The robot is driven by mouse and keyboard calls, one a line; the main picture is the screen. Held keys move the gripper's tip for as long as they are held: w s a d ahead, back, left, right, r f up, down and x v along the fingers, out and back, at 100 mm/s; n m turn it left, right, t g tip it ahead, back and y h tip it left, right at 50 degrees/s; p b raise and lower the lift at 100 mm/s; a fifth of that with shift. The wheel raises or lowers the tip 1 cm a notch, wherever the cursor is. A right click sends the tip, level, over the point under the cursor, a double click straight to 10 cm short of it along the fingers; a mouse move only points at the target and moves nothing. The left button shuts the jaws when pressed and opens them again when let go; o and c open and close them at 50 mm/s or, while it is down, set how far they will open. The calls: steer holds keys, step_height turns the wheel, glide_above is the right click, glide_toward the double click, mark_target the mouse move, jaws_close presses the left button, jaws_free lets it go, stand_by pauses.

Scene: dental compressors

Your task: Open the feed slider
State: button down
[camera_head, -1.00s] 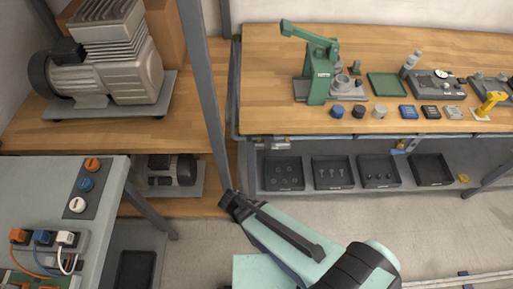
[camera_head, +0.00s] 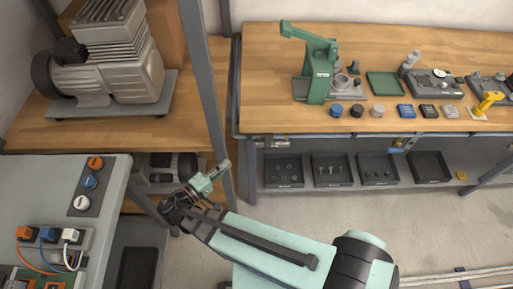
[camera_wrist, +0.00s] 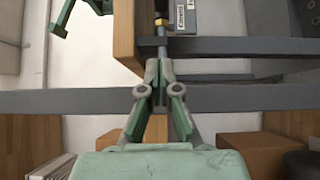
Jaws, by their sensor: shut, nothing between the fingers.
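My gripper (camera_head: 222,167) is shut and empty. In the head view it is raised in front of the grey upright post, left of the workbench. In the wrist view the closed fingertips (camera_wrist: 162,66) point up the picture toward a small fitting with a brass-coloured part (camera_wrist: 161,24) and a short grey rod, beside a labelled grey box (camera_wrist: 186,14). In the head view a small labelled fitting (camera_head: 271,142) sits under the bench's front edge at its left end. It may be the feed slider; its label is too small to read. I cannot tell whether the fingertips touch anything.
The grey post (camera_head: 207,90) stands close behind my gripper. The wooden workbench (camera_head: 260,75) carries a green press (camera_head: 318,75) and several small parts. Dark trays (camera_head: 283,171) line the shelf below. A compressor (camera_head: 110,65) and a control panel (camera_head: 91,185) are at left.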

stand_by(0.4)
steer(key=p, duration=0.3)
glide_toward(264, 139)
steer(key=w, duration=0.3)
steer(key=d+p, duration=0.1)
steer(key=d, duration=0.2)
steer(key=shift+d+r+p, duration=0.1)
steer(key=shift+p, duration=0.2)
steer(key=shift+w+d, duration=0.1)
steer(key=shift+d, duration=0.5)
steer(key=shift+f, duration=0.2)
